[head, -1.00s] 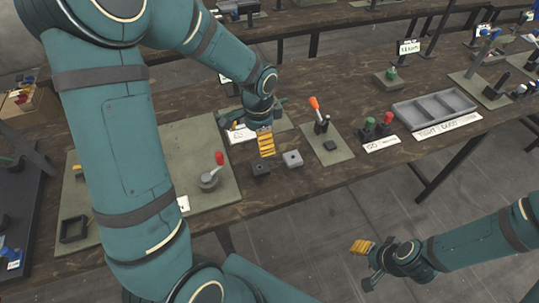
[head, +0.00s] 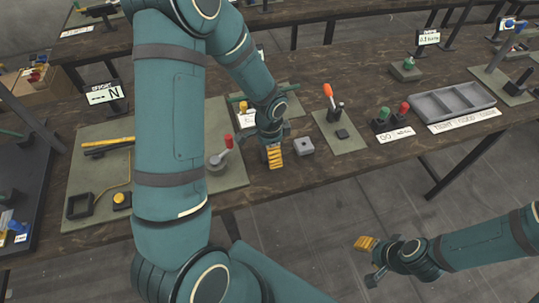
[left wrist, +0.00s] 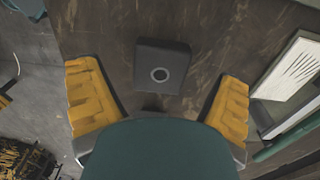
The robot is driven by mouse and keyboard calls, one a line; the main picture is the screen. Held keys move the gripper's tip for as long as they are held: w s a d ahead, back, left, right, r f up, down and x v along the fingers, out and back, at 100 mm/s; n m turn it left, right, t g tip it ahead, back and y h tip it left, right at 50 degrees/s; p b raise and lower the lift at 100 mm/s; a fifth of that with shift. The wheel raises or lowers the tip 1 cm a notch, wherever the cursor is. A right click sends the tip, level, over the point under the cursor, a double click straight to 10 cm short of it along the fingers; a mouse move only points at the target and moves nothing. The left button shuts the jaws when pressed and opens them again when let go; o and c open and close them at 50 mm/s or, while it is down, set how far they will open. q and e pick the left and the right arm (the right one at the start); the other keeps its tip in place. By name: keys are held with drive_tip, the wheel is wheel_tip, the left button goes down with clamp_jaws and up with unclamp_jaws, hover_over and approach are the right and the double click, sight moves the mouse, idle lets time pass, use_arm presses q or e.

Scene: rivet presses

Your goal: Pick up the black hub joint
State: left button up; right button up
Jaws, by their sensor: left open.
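The black hub joint (left wrist: 162,66) is a dark square block with a round hole in its top face. In the left wrist view it lies on the wooden table, ahead of and between the two yellow fingertips. My left gripper (left wrist: 160,97) is open and empty, with the fingers spread on either side and apart from the block. My right gripper (head: 368,262) is open and empty, out over the floor at the lower right.
A grey block (head: 303,147) sits just right of my left gripper. A green mat with a red-handled lever (head: 225,148) lies to the left. An orange-handled lever (head: 329,96), green and red buttons (head: 393,113) and a grey compartment tray (head: 418,113) stand to the right.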

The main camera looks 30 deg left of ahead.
use_arm(q)
drive_tip(key=shift+f, duration=0.7)
drive_tip(key=c, duration=1.3)
drive_tip(key=shift+o, duration=0.2)
drive_tip(key=shift+r, duration=0.1)
